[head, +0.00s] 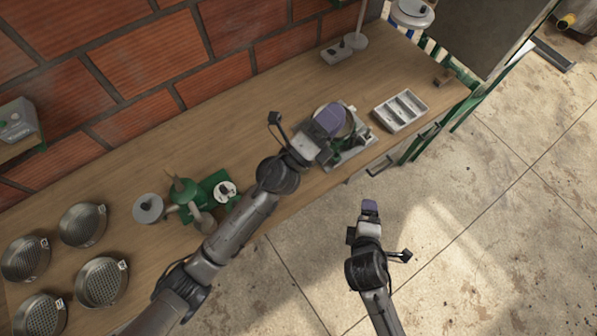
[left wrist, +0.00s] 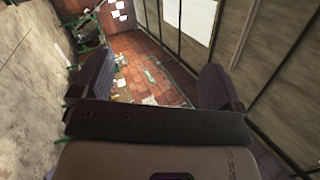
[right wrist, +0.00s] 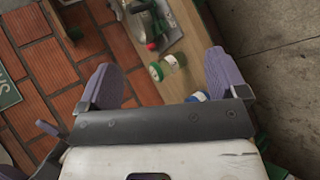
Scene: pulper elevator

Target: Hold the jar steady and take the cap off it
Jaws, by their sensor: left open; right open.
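A small jar-like container (right wrist: 169,64) with a green cap (right wrist: 156,72) shows between the fingers in the right wrist view, farther off on a wooden surface. I cannot make it out in the head view. My left gripper (head: 331,117) is over the bench, above a metal device with a round ring, and hides part of it. Its fingers stand apart and empty in the left wrist view. My right gripper (head: 370,207) is over the floor in front of the bench. Its fingers are apart with nothing between them.
On the bench (head: 110,190) stand a green hand-cranked machine (head: 183,192), several perforated metal pans (head: 83,224) and a compartmented grey tray (head: 400,110). A blue-and-white item (right wrist: 199,97) is partly hidden in the right wrist view. A brick wall (head: 160,50) runs behind. The floor in front is clear.

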